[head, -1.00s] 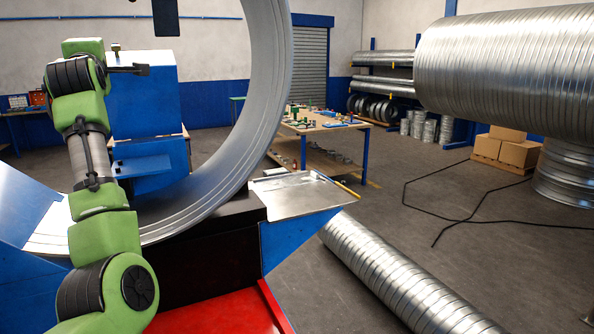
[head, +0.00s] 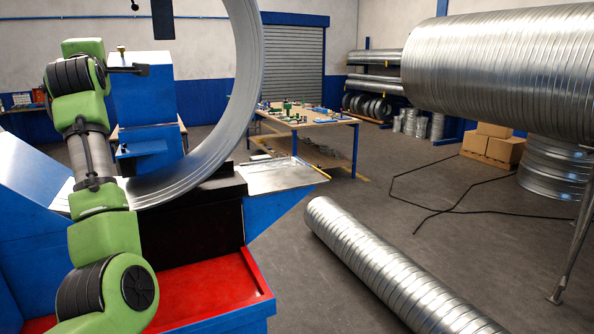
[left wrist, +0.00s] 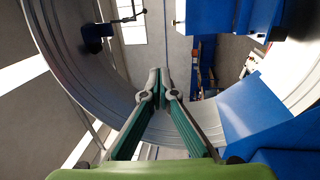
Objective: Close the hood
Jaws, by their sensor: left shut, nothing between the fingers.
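A blue machine with a large silver ring-shaped duct section (head: 215,135) fills the left of the head view. I cannot tell for sure which part is the hood; a sloped blue panel (head: 30,170) stands at the left and a tall blue housing (head: 143,88) behind the ring. My green left arm reaches up in front of the machine, its fingers not clearly seen there. In the left wrist view my left gripper (left wrist: 160,80) is shut and empty, pointing into the ring, with blue panels (left wrist: 262,110) to its right. My right gripper is out of view.
A red tray (head: 215,290) lies low in front, with a metal plate (head: 280,176) beyond. A silver spiral duct (head: 375,265) lies on the floor at right, and a larger one (head: 500,65) is raised behind.

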